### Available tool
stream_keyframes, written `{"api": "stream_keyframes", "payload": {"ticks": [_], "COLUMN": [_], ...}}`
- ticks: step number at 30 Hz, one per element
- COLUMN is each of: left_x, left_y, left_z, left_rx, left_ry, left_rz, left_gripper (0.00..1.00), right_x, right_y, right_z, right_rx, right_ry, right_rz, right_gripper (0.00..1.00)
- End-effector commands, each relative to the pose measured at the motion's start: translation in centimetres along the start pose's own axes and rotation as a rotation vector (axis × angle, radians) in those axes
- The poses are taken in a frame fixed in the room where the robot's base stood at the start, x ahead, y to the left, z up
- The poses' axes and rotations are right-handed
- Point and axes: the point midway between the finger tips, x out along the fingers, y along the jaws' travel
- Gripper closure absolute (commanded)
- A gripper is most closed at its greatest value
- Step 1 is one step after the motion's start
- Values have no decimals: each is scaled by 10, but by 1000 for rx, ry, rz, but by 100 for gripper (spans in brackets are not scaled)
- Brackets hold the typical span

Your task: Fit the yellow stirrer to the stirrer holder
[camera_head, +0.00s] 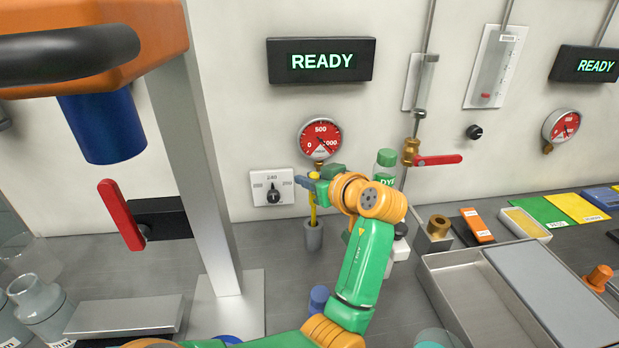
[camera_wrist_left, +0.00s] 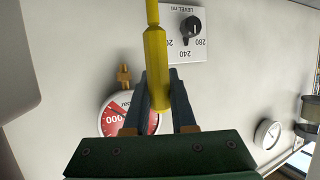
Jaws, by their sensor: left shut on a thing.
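The yellow stirrer (camera_head: 313,206) is upright in the head view, and its top is between the fingers of my left gripper (camera_head: 311,184). In the left wrist view the stirrer (camera_wrist_left: 156,60) runs up from between the two dark fingers of the gripper (camera_wrist_left: 158,92), which is shut on it. The grey cup-like stirrer holder (camera_head: 313,236) stands on the bench near the wall, directly below the gripper. The stirrer's lower end meets the holder's mouth; how deep it sits inside is hidden. The holder is not seen in the wrist view. My right gripper is not in view.
A green-capped bottle (camera_head: 385,172) stands just right of my arm. A metal post (camera_head: 205,190) with a red lever (camera_head: 121,214) is at left. A dial plate (camera_head: 272,188) and a red gauge (camera_head: 320,138) are on the wall behind. A metal tray (camera_head: 462,268) lies at right.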

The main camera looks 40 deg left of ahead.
Motion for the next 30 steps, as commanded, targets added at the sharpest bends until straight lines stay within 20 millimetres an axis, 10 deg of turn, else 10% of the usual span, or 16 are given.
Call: {"api": "stream_keyframes", "payload": {"ticks": [25, 26, 30], "left_x": [2, 2, 2], "left_y": [0, 0, 0], "left_z": [6, 5, 5], "left_rx": [0, 0, 0], "left_ry": [0, 0, 0], "left_rz": [0, 0, 0], "left_gripper": [100, 68, 41], "right_x": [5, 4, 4], "right_y": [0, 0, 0], "right_z": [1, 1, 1], "right_rx": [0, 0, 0], "right_ry": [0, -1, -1], "right_rz": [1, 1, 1], "right_gripper": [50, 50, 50]}}
